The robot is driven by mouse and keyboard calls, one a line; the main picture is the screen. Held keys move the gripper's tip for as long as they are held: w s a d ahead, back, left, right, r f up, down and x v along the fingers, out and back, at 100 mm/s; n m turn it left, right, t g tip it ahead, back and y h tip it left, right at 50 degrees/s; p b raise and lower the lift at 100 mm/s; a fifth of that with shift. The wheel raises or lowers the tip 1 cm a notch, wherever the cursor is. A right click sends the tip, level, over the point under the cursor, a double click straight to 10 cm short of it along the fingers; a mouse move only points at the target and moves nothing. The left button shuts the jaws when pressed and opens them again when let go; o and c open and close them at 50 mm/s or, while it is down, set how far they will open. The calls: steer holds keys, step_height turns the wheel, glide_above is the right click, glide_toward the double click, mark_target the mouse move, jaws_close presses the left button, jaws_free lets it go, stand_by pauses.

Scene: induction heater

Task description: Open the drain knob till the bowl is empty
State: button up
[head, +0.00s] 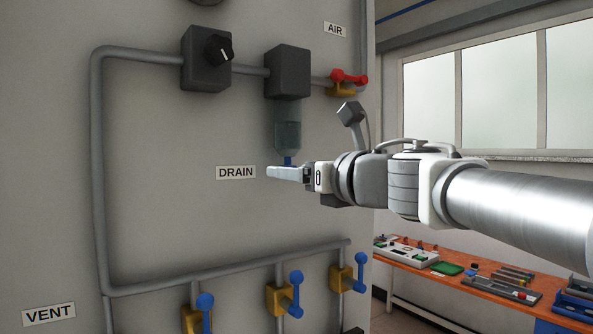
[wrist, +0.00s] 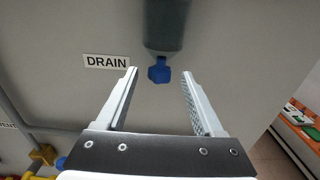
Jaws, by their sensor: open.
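The drain knob (head: 287,161) is a small blue piece at the bottom of the clear, blue-grey bowl (head: 288,128) under a black filter block (head: 288,73). In the wrist view the blue knob (wrist: 159,71) shows between the two fingertips, with the bowl (wrist: 167,28) above it. My gripper (head: 270,173) is open, with one finger on each side of the knob's position in the wrist view. I see a gap on both sides, and no finger touches it. In the head view the fingers hide the knob's lower part. I cannot make out a water level in the bowl.
A DRAIN label (head: 236,172) is left of the gripper. A black regulator (head: 206,58) and a red-handled valve (head: 347,79) sit higher on the panel. Several blue-handled valves (head: 295,285) stick out below. A workbench (head: 470,280) stands at the right.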

steer(key=shift+w, duration=0.1)
steer(key=shift+c, duration=0.2)
jaws_close()
steer(key=shift+w+n+g+y, duration=0.1)
steer(key=shift+n+g+y, duration=0.2)
steer(key=shift+y, duration=0.1)
steer(key=shift+w+d+r+n+g+y+p, duration=0.15)
steer(key=shift+w+n+g+y+p, duration=0.55)
steer(key=shift+n+g, duration=2.4)
steer(key=shift+w+d+f+n+g+y+p, duration=0.2)
steer(key=shift+n+g+y+p, duration=1.4)
steer(key=shift+g, duration=2.55)
steer(key=shift+w+d+r+n+g+y+p, duration=0.15)
steer(key=shift+w+n+g+y+p, duration=0.35)
steer(key=shift+n+g, duration=2.85)
steer(key=shift+a+g+p, duration=0.15)
steer(key=shift+g+p, duration=0.25)
steer(key=shift+g, duration=0.3)
